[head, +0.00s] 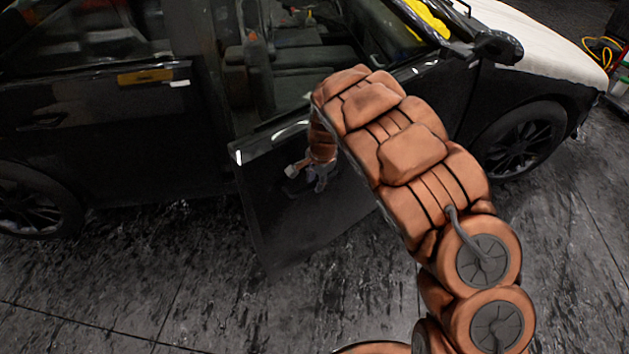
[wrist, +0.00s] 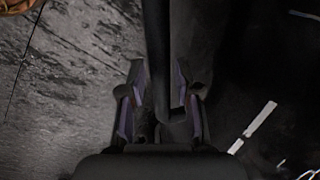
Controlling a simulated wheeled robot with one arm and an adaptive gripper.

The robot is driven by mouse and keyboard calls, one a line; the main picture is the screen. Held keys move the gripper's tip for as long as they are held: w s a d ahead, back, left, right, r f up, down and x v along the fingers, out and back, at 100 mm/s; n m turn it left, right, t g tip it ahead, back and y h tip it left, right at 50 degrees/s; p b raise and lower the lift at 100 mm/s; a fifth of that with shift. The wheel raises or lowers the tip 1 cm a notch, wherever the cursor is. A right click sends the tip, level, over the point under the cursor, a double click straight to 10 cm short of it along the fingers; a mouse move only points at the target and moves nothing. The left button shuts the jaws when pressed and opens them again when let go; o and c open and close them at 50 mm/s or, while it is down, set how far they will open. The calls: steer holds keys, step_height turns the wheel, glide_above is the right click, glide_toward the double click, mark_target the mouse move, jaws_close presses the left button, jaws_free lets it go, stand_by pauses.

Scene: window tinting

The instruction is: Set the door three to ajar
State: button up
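A black car door (head: 300,215) stands swung out from the car's side in the head view, with a clear gap to the body. No number on it is readable. My gripper (head: 307,176) is at the upper part of this door, in front of its dark panel. In the wrist view my gripper (wrist: 163,108) has its two fingers apart, one on each side of a dark upright bar (wrist: 157,45), perhaps a door edge or handle. I cannot tell whether the fingers touch it. The door handle is not clearly visible behind my gripper.
The other car door (head: 110,140) on the left is closed, with a yellow-brown strip below its window. The front wheel (head: 525,142) is at the right, beneath a white hood (head: 540,40). The dark streaked floor (head: 130,290) in front of the car is clear.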

steer(key=shift+o, duration=1)
steer(key=shift+a, duration=0.15)
steer(key=shift+r, duration=0.1)
step_height(320, 180, up, 12)
steer(key=s+d, duration=0.1)
steer(key=s, duration=0.1)
steer(key=shift+d+f, duration=0.15)
steer(key=shift+f, duration=0.1)
